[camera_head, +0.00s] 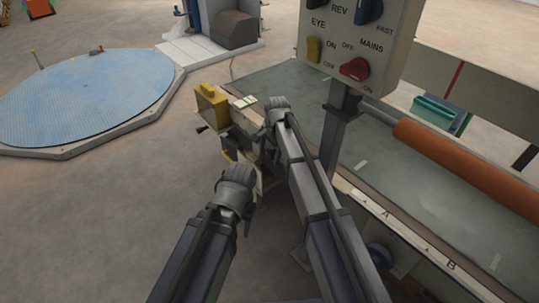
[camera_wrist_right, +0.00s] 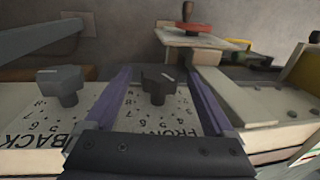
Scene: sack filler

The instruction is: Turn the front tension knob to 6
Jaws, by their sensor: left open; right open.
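The front tension knob (camera_wrist_right: 157,84), dark and lobed, stands on a pale numbered dial plate marked FRONT in the right wrist view. My right gripper (camera_wrist_right: 158,74) is open, with one finger on each side of this knob; I cannot tell whether they touch it. A pale mark shows on the knob's top, but its setting is unclear. A similar back knob (camera_wrist_right: 61,86) stands to the left over the word BACK. In the head view my right gripper (camera_head: 277,106) hides the knobs. My left gripper (camera_head: 237,178) is open, lower and to the left, apart from the machine.
A switch panel (camera_head: 352,45) on a post stands right of my right arm. An orange roller (camera_head: 455,158) lies along the machine bed (camera_head: 400,165). A yellow box (camera_head: 210,102) is near my right gripper. A blue round platform (camera_head: 85,95) is at the left; floor between is clear.

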